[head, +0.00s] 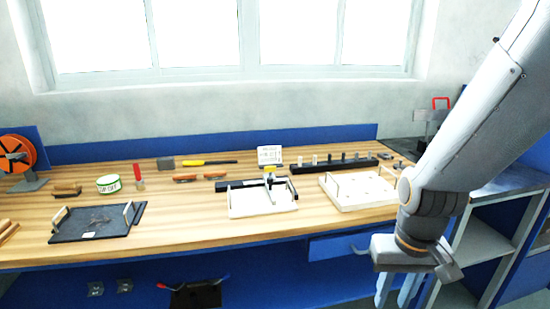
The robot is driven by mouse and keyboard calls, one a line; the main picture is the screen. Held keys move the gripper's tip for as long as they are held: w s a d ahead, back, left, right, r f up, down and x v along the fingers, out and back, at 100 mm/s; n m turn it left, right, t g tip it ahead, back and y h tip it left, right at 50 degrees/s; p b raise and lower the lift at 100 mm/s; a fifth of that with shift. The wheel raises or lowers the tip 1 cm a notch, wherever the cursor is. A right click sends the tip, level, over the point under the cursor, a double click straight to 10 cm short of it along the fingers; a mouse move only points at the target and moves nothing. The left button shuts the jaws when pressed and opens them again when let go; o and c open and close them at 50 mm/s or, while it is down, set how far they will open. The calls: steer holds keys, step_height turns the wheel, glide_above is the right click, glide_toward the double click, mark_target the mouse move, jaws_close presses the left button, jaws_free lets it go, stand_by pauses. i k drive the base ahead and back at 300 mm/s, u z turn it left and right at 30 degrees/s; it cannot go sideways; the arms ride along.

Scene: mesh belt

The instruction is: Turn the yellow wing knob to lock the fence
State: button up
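A small yellow part, which looks like the wing knob (269,169), sits on top of a small fixture near the middle of the workbench. It is too small to tell how it is turned. A dark bar, likely the fence (237,184), lies across the back of a white tray-like base (262,206) under the knob. My gripper (394,296) hangs at the lower right, in front of the bench edge and well away from the knob. Its two pale fingers point down and stand apart with nothing seen between them. Their tips are at the picture's bottom edge.
A white tray with handles (352,204) stands right of the fixture, and a dark tray (97,236) lies at the left. A black block with several pegs (335,163) and a white sign (270,154) stand behind. A blue drawer (338,246) is below the bench edge.

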mark_target(267, 170)
steer(key=u, duration=0.35)
steer(key=i, duration=0.65)
steer(key=u, duration=0.55)
